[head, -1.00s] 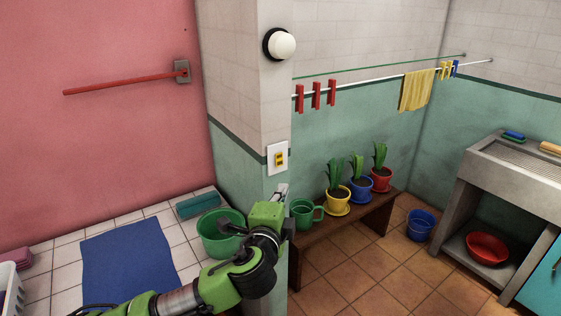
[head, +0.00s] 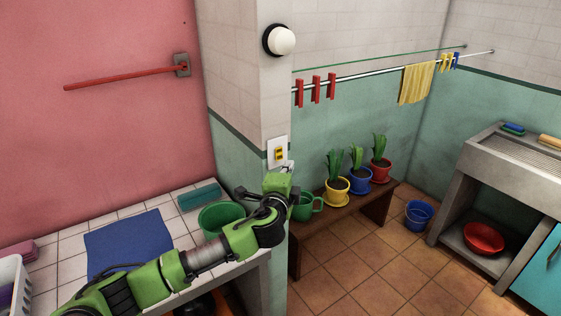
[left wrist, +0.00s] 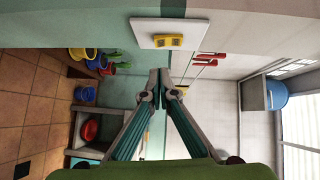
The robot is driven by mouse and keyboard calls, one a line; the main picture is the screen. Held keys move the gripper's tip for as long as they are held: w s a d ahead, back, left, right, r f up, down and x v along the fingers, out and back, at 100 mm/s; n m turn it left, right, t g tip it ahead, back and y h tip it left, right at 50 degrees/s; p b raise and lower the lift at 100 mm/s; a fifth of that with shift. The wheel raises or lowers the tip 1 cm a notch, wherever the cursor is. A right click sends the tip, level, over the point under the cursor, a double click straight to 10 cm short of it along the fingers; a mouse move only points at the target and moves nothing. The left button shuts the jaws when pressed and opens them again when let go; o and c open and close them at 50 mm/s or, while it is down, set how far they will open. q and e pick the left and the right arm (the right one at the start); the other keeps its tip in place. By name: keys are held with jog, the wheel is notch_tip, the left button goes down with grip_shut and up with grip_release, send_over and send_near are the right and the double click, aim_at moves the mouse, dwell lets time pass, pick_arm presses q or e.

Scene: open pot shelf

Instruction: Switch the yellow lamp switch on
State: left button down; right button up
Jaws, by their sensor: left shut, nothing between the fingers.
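The yellow lamp switch (head: 279,154) sits on a white plate (head: 270,146) on the end face of the pillar. In the left wrist view the yellow switch (left wrist: 168,41) shows on its white plate (left wrist: 190,28) at the top, ahead of the fingertips. My left gripper (head: 289,166) is shut and empty, just below the switch plate in the head view. Its fingertips (left wrist: 160,75) meet in the left wrist view, and they look apart from the switch. The round white lamp (head: 282,41) is on the pillar above the switch. My right gripper is not in view.
A wooden bench (head: 376,207) right of the pillar holds a green mug (head: 304,209) and potted plants. A green bucket (head: 218,218) stands on the tiled counter left of the pillar. A clothes line with red pegs (head: 316,89) runs along the right wall.

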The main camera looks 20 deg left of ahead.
aim_at(281, 158)
pick_arm(q)
jog(key=w+a, duration=0.2)
jog(key=a, duration=0.1)
jog(key=shift+f+p, duration=0.2)
jog(key=shift+p, duration=0.15)
jog(key=shift+f+b, duration=0.2)
jog(key=shift+b, duration=0.1)
jog(key=shift+w+a+f+m+t+b, duration=0.1)
jog(key=shift+a+f+m+t+b, duration=0.25)
jog(key=shift+b, duration=0.85)
jog(key=shift+d+r+p, duration=0.15)
jog(key=shift+r+p, duration=0.3)
jog(key=shift+p, duration=0.1)
jog(key=shift+w, duration=0.1)
jog(key=shift+f, duration=0.15)
